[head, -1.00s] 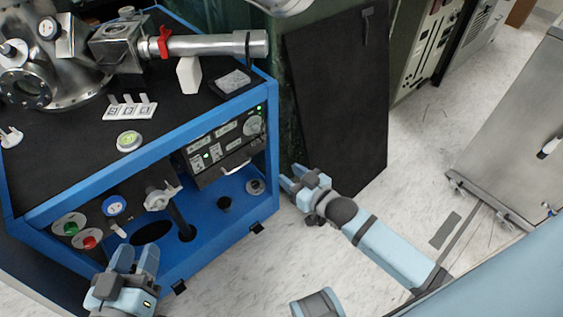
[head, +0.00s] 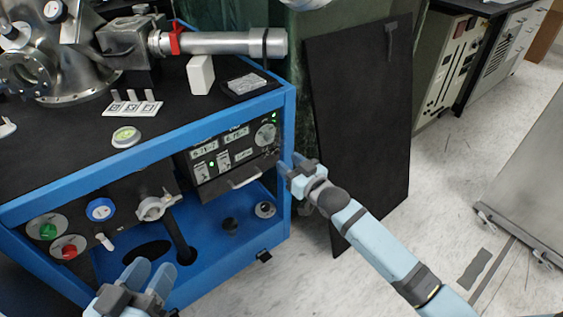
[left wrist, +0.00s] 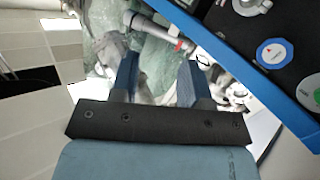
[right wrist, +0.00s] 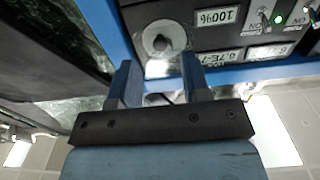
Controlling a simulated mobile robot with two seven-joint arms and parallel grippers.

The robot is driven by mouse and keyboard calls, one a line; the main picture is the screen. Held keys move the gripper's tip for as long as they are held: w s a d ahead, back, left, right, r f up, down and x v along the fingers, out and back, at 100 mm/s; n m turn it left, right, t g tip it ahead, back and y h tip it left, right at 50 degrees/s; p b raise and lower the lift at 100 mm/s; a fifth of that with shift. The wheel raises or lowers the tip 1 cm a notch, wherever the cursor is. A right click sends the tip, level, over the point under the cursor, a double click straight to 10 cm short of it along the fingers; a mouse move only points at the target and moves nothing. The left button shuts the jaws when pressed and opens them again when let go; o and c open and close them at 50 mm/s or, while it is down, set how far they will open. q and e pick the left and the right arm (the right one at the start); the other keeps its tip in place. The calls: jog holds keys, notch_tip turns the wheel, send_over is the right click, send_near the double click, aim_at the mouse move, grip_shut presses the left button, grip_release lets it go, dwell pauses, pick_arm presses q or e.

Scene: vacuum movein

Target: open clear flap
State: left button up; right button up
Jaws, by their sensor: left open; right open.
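I cannot make out a clear flap for certain in any view. A black control panel (head: 228,165) with lit displays, switches, a round knob (head: 265,133) and a handle (head: 246,178) sits in the blue-framed cart. My right gripper (head: 291,164) is open and empty, just right of the cart's front corner post. In the right wrist view the panel's knob (right wrist: 164,40) shows beyond the open fingers (right wrist: 156,72). My left gripper (head: 150,272) is open and empty at the bottom of the head view, in front of the cart's lower shelf. Its fingers also show open in the left wrist view (left wrist: 158,72).
The blue cart (head: 150,152) carries a steel chamber (head: 50,60) and tube (head: 222,43) on its black top. Green (head: 46,228) and red (head: 69,246) buttons are at the front left. A black board (head: 362,120) leans behind my right gripper. Open floor lies to the right.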

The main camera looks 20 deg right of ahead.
aim_at(278, 154)
jog(key=shift+b+x, duration=0.5)
jog(key=shift+x, duration=1.45)
grip_shut()
